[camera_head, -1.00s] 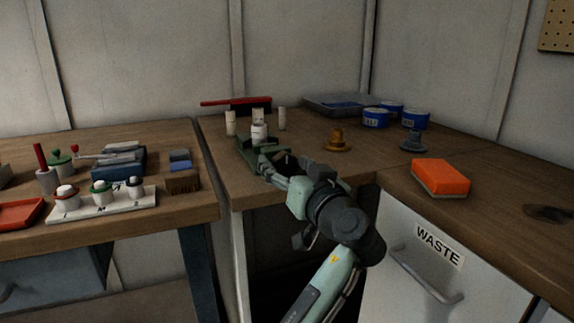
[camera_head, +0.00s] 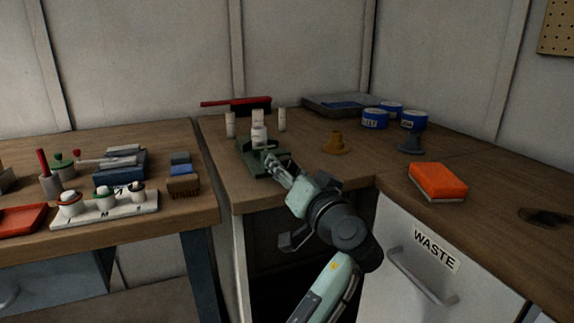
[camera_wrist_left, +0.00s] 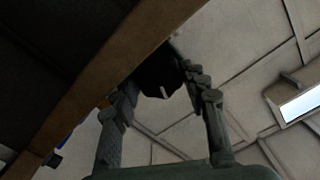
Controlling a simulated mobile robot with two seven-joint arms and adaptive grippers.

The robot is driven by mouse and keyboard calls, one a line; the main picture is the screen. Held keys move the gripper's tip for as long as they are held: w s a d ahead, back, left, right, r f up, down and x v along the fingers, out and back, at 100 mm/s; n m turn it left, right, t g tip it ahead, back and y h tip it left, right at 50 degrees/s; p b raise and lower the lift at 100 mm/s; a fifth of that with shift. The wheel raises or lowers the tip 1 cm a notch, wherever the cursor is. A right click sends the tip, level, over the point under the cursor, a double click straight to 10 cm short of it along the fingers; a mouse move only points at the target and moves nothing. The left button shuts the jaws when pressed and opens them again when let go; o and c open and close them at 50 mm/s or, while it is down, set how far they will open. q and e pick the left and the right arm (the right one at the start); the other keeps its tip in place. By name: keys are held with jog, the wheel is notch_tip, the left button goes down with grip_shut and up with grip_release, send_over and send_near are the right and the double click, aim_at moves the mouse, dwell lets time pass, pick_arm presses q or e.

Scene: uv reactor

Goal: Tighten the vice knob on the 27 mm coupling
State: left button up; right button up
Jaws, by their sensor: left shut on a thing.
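The green vice (camera_head: 270,163) stands near the front edge of the middle bench. A pale cylindrical coupling (camera_head: 259,134) is upright in it. My left gripper (camera_head: 268,158) reaches the front of the vice from the lower right. In the left wrist view, a dark round knob (camera_wrist_left: 160,78) with a short white mark sits between the fingertips of my left gripper (camera_wrist_left: 159,80), which are shut on it. In the head view the knob is hidden by the fingers. My right gripper is not in view.
Small pale cylinders (camera_head: 230,125) stand around the vice. A red-handled brush (camera_head: 240,105) lies behind. A brown stand (camera_head: 336,143), a grey stand (camera_head: 411,144), blue tins (camera_head: 374,119) and an orange sponge (camera_head: 438,181) are to the right. The left bench (camera_head: 110,229) holds several tools.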

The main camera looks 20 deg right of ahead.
pick_arm(q)
jog(key=o, duration=1.2)
jog(key=shift+c, duration=0.2)
jog(key=shift+f, duration=0.1)
